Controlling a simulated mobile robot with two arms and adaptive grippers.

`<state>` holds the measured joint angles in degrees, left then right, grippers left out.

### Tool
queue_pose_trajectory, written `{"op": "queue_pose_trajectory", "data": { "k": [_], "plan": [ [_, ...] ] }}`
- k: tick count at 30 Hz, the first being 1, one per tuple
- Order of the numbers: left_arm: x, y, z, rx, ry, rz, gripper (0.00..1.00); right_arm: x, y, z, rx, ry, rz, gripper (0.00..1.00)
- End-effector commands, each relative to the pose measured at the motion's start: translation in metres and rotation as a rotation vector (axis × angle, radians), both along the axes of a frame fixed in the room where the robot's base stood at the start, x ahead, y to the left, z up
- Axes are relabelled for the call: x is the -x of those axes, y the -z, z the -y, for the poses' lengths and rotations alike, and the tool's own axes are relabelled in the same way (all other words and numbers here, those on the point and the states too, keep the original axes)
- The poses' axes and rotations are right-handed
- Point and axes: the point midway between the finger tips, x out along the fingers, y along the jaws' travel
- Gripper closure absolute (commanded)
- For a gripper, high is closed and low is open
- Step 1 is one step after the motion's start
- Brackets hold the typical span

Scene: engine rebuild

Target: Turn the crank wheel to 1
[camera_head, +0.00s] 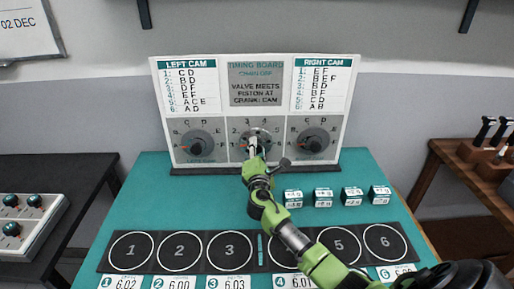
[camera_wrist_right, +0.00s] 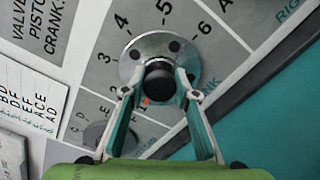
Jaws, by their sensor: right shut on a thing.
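The crank wheel (camera_head: 264,135) is a pale metal disc with dark holes in the middle of the timing board (camera_head: 163,101), between two dark cam dials. In the right wrist view the crank wheel (camera_wrist_right: 132,67) has a black knob (camera_wrist_right: 159,82) at its centre, with an orange mark beside the printed 1. Numbers from 1 to 6 run around the wheel. My right gripper (camera_head: 253,149) is shut on the black knob, one finger on each side, as the right wrist view (camera_wrist_right: 161,88) also shows. The fingers hide part of the wheel's lower rim. My left gripper is out of view.
The left cam dial (camera_head: 197,144) and right cam dial (camera_head: 313,141) flank the wheel closely. Small dark labelled blocks (camera_head: 324,197) stand on the teal mat right of my arm. A dark strip with numbered circles (camera_head: 180,252) lies in front. The mat's left part is clear.

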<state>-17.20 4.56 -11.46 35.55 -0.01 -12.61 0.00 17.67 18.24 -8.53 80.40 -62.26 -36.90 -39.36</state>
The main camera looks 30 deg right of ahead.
Motion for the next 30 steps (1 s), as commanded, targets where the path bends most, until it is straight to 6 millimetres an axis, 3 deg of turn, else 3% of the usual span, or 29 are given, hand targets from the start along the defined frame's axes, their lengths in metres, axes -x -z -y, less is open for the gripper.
{"op": "queue_pose_trajectory", "data": {
  "k": [13, 14, 15, 16, 30],
  "plan": [
    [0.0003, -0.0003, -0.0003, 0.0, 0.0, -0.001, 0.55, 0.0002, 0.0022, -0.0008, 0.008, -0.002, -0.008, 0.94],
    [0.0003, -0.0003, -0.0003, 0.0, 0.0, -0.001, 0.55, 0.0002, 0.0021, -0.0007, 0.007, -0.002, -0.008, 0.67],
    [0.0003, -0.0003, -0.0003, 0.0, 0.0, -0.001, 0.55, 0.0003, 0.0022, -0.0007, 0.007, -0.002, -0.008, 0.57],
    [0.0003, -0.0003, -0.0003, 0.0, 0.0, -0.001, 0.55, 0.0002, 0.0021, -0.0006, 0.007, -0.001, -0.008, 0.55],
    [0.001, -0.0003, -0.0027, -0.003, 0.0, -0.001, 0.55, 0.0088, 0.0012, -0.0061, 0.007, -0.002, -0.006, 0.55]
  ]
}}
